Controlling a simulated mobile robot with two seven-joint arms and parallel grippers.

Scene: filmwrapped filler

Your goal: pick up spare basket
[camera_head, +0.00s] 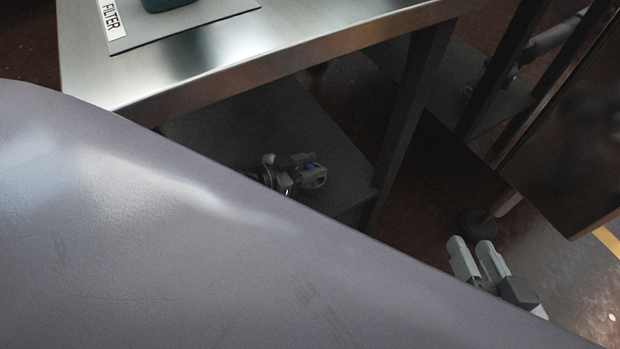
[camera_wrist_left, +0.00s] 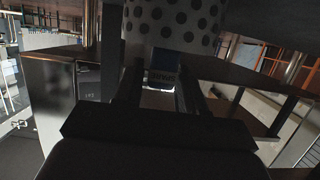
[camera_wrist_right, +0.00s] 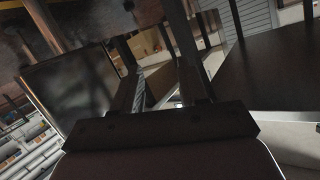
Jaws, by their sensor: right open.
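A pale cylinder with black dots (camera_wrist_left: 172,22), possibly the spare basket, fills the top of the left wrist view and is cut off by its edge. Just under it, a blue part with pale lettering (camera_wrist_left: 165,67) shows between the fingers of my left gripper (camera_wrist_left: 160,85). The fingers stand apart, but I cannot tell whether they touch anything. In the head view my left gripper (camera_head: 314,177) is small and dim, low under the steel table, with a blue spot at it. My right gripper (camera_head: 478,255) is open and empty, its two pale fingers apart.
The steel table (camera_head: 270,55) carries a grey mat (camera_head: 205,14) with a FILTER label and a teal object (camera_head: 165,4). A dark lower shelf (camera_head: 345,150) lies beneath, with a table leg (camera_head: 408,110) beside it. A dark panel (camera_head: 575,130) stands at right.

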